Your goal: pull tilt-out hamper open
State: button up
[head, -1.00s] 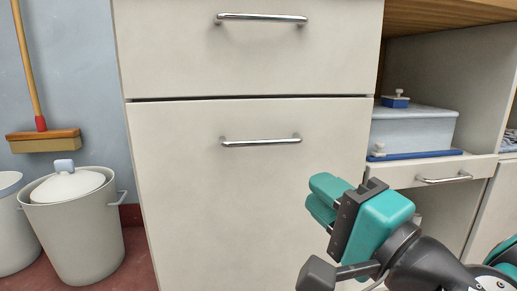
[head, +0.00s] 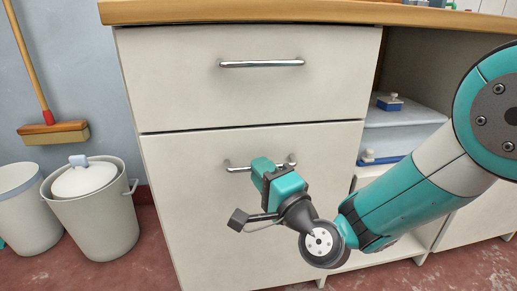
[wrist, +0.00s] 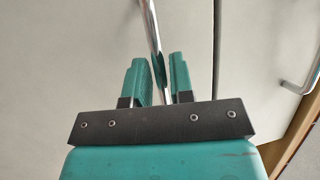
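The tilt-out hamper front (head: 190,215) is the large pale lower panel of the cabinet, and it looks flush and shut. Its chrome bar handle (head: 238,168) runs level near its top edge. My gripper (head: 262,166) is at the middle of this handle and hides part of it in the head view. In the wrist view the handle bar (wrist: 150,30) runs between the two teal fingers of my gripper (wrist: 158,75). A gap shows on both sides of the bar, so the fingers are open around it and not clamped.
A drawer (head: 250,95) with its own chrome handle (head: 262,64) sits above, under a wooden worktop (head: 240,12). An open shelf with a lidded box (head: 400,135) is at right. A lidded bin (head: 95,215) and a broom (head: 53,132) are at left.

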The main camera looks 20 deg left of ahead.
jog(key=shift+w+a+r+p, duration=0.1)
jog(key=shift+w+a+p, duration=0.35)
jog(key=shift+a, duration=0.1)
jog(key=shift+s, duration=0.1)
grip_shut()
